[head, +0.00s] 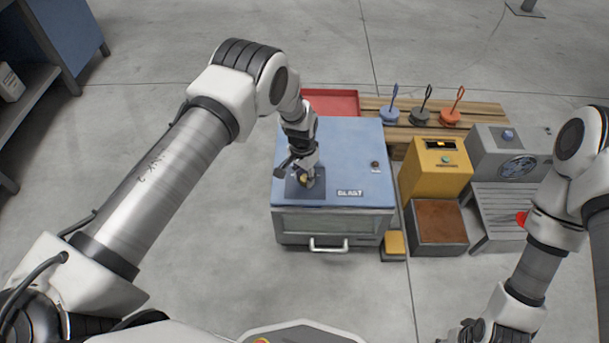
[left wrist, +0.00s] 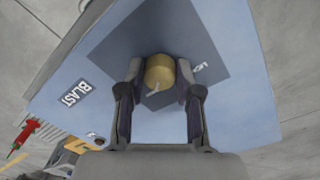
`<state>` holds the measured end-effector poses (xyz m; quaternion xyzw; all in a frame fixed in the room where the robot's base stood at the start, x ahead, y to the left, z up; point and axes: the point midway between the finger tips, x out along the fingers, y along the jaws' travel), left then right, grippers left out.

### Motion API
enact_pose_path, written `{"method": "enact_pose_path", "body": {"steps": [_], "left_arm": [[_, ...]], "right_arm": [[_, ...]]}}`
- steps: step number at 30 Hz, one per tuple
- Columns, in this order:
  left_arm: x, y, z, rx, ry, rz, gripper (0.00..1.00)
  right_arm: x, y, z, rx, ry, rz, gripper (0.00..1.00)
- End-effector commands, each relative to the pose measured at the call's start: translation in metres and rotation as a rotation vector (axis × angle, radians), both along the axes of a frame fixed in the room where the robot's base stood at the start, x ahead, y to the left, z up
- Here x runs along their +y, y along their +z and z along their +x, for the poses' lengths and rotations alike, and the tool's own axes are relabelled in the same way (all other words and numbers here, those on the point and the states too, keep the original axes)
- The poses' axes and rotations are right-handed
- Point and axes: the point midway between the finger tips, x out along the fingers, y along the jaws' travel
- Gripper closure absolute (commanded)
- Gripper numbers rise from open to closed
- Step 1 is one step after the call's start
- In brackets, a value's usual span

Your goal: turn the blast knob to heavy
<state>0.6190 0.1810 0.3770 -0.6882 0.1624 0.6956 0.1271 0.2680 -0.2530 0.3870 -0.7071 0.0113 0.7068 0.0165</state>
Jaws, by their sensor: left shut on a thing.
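The blast knob is a brass-coloured round knob (left wrist: 160,72) on a dark square plate (left wrist: 120,45) on top of the blue blast cabinet (head: 340,145). It also shows small in the head view (head: 307,181), partly covered by my gripper. My left gripper (left wrist: 160,80) comes down from above, with one finger on each side of the knob, shut on it. A white pointer mark shows on the knob's near side in the wrist view. A small white label beside it is too blurred to read. My right gripper (head: 478,332) is low at the bottom edge, partly cut off.
A small black knob (head: 375,166) sits on the cabinet's right side; a handle (head: 328,245) is on its front. Right of it stand a yellow box (head: 435,170), a brown-topped box (head: 438,222) and a grey unit (head: 508,155).

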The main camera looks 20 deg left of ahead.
Motion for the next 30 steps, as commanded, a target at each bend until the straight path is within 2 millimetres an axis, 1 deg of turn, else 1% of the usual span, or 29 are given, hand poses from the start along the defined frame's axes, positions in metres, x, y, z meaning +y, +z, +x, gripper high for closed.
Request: {"method": "enact_pose_path", "body": {"steps": [8, 9, 11, 20, 23, 26, 29, 30], "left_arm": [[0.000, -0.001, -0.001, 0.002, -0.002, 0.001, 1.00], [0.000, -0.001, -0.001, 0.001, -0.002, 0.000, 0.63], [0.000, -0.001, -0.001, 0.001, -0.001, 0.000, 0.41], [0.000, 0.000, 0.000, 0.000, 0.000, 0.000, 0.41], [0.000, 0.007, 0.001, -0.001, 0.000, 0.001, 0.41], [0.001, 0.024, 0.002, -0.004, 0.000, 0.001, 0.41], [0.002, 0.049, 0.002, -0.003, 0.001, 0.001, 0.41], [0.003, 0.060, 0.002, -0.003, 0.001, 0.001, 0.41]], "right_arm": [[0.000, 0.000, 0.000, 0.000, 0.000, 0.000, 0.60], [0.000, 0.000, 0.000, 0.000, 0.000, 0.000, 0.60], [0.000, 0.000, 0.000, 0.000, 0.000, 0.000, 0.60], [0.000, 0.000, 0.000, 0.000, 0.000, 0.000, 0.60], [0.000, 0.000, 0.000, 0.000, 0.000, 0.000, 0.60], [0.000, 0.000, 0.000, 0.000, 0.000, 0.000, 0.60], [0.000, 0.000, 0.000, 0.000, 0.000, 0.000, 0.60], [0.000, 0.000, 0.000, 0.000, 0.000, 0.000, 0.60]]}}
